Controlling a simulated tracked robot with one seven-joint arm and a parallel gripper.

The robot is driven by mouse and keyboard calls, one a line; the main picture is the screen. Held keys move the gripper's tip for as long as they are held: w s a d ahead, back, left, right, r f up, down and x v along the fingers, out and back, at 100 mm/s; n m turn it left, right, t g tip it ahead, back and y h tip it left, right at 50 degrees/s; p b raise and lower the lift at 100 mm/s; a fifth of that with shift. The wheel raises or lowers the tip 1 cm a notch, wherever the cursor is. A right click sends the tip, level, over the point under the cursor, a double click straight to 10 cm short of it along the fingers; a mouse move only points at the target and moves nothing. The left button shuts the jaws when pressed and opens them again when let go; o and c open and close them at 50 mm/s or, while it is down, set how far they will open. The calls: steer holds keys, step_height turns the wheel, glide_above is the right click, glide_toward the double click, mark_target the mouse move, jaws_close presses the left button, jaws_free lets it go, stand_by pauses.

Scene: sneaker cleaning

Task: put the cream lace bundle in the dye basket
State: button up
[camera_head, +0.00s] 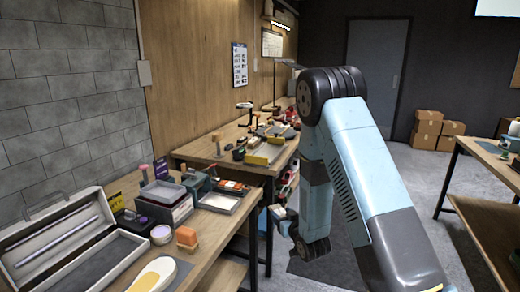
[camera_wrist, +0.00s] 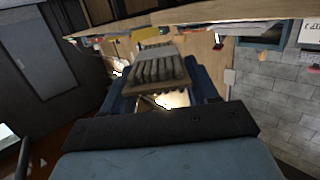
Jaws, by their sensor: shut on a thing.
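The cream lace bundle (camera_wrist: 158,70) fills the jaws in the wrist view, its strands side by side under a paler band. My gripper (camera_wrist: 160,88) is shut on it, with a blue finger on either side. In the head view my gripper (camera_head: 284,218) hangs low, to the right of the near bench and above the floor. The bundle is small and hard to make out there. I cannot identify the dye basket in either view.
The near bench (camera_head: 212,232) carries an open grey case (camera_head: 65,240), a shallow tray (camera_head: 220,202), an orange block (camera_head: 187,237) and a shoe (camera_head: 153,275). A farther bench (camera_head: 212,147) holds several tools. Another table (camera_head: 490,190) stands at right. Cardboard boxes (camera_head: 427,125) sit by the door.

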steer(key=w+d+f+m+t+h, duration=0.1)
steer(key=d+f+m+h, duration=0.15)
steer(key=d, duration=0.45)
steer(key=d+f+m+h, duration=0.2)
steer(key=d+f+h, duration=0.1)
steer(key=d, duration=0.5)
steer(key=s+a+r+n+g+y, duration=0.2)
steer(key=a+r+n+y, duration=0.25)
steer(key=a, duration=0.85)
steer(key=s+a+r+n+g+y, duration=0.1)
steer(key=s+a+r+n+y, duration=0.3)
steer(key=a, duration=0.8)
steer(key=s+a+r+n+g+y, duration=0.2)
steer(key=s+a+r+g+y, duration=0.1)
steer(key=s+a, duration=0.3)
steer(key=s+a+r+n+g+y, duration=0.3)
steer(key=s+a+r, duration=0.3)
steer(key=a, duration=0.4)
steer(key=shift+s+a+r+n+g, duration=0.15)
steer(key=shift+s+n+g, duration=0.25)
steer(key=shift+g, duration=0.3)
